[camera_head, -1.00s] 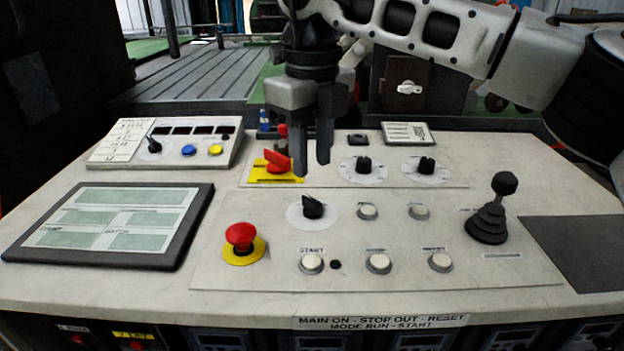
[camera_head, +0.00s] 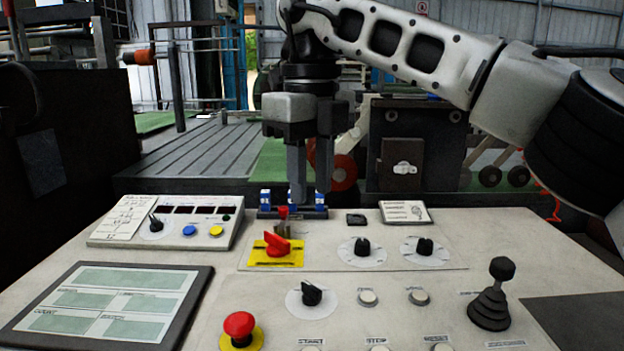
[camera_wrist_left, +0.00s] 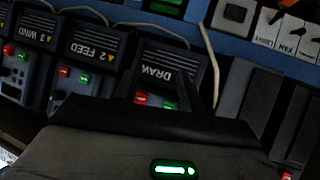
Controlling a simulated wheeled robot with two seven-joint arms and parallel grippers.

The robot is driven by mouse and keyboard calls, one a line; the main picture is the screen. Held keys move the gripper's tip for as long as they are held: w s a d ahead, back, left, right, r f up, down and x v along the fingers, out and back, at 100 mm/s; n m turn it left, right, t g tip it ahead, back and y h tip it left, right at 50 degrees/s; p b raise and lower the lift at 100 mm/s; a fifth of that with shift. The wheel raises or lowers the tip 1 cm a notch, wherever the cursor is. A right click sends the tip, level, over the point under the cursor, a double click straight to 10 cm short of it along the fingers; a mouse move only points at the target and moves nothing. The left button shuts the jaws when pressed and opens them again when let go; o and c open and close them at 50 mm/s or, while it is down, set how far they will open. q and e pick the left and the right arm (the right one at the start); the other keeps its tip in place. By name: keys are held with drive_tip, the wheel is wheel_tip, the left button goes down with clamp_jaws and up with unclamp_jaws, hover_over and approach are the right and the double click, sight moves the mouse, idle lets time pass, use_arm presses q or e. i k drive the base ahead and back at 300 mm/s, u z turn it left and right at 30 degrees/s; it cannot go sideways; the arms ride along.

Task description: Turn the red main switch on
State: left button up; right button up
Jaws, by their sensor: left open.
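The red main switch (camera_head: 277,244) sits on a yellow plate (camera_head: 258,259) at the back of the grey control panel in the head view. Its handle lies slanted, left end toward the back; I cannot read which position this is. My right gripper (camera_head: 311,195) hangs fingers down above and behind the switch, apart from it. Its two fingers are apart with nothing between them. My left gripper (camera_wrist_left: 178,100) shows in the left wrist view as a dark body with fingers apart, in front of units labelled FEED and DRAW. The left gripper is outside the head view.
A red emergency button (camera_head: 239,328) stands front left. Two black knobs (camera_head: 362,247) (camera_head: 425,247) are right of the switch, a third knob (camera_head: 311,294) in front. A black joystick (camera_head: 491,300) rises at right. A small row of blue-and-white parts (camera_head: 264,200) stands behind the switch.

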sight(278, 247)
drive_tip(key=k, duration=1)
